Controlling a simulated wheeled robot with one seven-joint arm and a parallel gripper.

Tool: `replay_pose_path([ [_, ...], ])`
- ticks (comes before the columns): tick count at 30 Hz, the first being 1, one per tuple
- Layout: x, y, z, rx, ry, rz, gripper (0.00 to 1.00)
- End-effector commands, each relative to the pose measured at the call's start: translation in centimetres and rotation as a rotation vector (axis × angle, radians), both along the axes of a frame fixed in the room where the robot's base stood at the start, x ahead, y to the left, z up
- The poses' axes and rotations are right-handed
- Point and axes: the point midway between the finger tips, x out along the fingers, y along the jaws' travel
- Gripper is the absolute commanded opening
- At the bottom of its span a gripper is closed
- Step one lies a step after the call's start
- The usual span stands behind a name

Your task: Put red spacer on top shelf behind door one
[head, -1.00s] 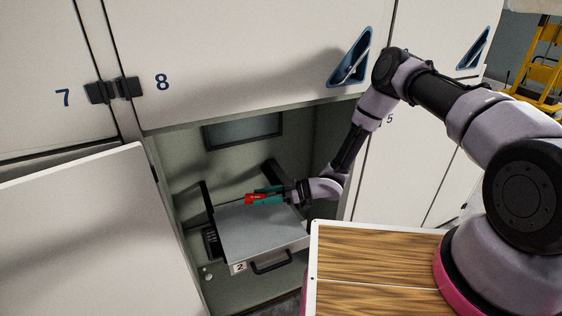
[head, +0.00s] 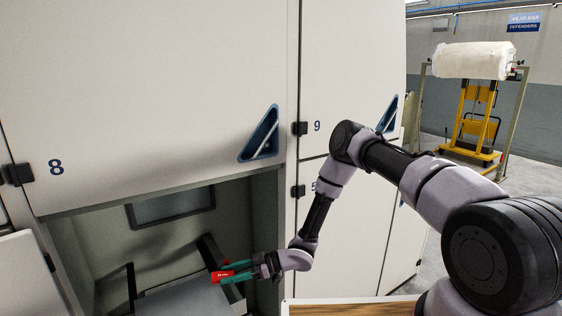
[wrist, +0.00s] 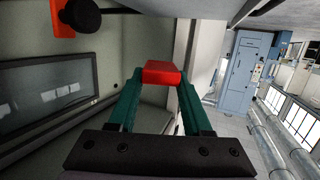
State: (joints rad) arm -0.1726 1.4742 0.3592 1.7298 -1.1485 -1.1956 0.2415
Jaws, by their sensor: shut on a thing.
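The red spacer (head: 221,276) is a small red block. My gripper (head: 233,269) has teal fingers and is shut on it, inside the open compartment below door 8 (head: 130,100). The wrist view shows the spacer (wrist: 163,73) held between the two fingertips, clear of the wall behind. A grey surface (head: 185,300) lies below the gripper in the head view, cut off by the bottom edge. Door one and a top shelf cannot be made out by number in these views.
An open door panel (head: 22,275) stands at the lower left. Closed door 9 (head: 345,80) is to the right. A wooden-topped tray (head: 350,308) shows at the bottom. Open floor and a yellow stand (head: 475,125) with a white roll lie at the far right.

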Motion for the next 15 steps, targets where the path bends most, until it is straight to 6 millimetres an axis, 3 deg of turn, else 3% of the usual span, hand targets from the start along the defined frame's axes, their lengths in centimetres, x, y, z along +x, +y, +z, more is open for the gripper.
replay_pose_path([
  [10, 1.2, -2.6, 1.3, 0.0, 0.002, -0.099, 0.0],
  [15, 2.3, -5.0, 2.5, 0.001, 0.002, -0.19, 0.0],
])
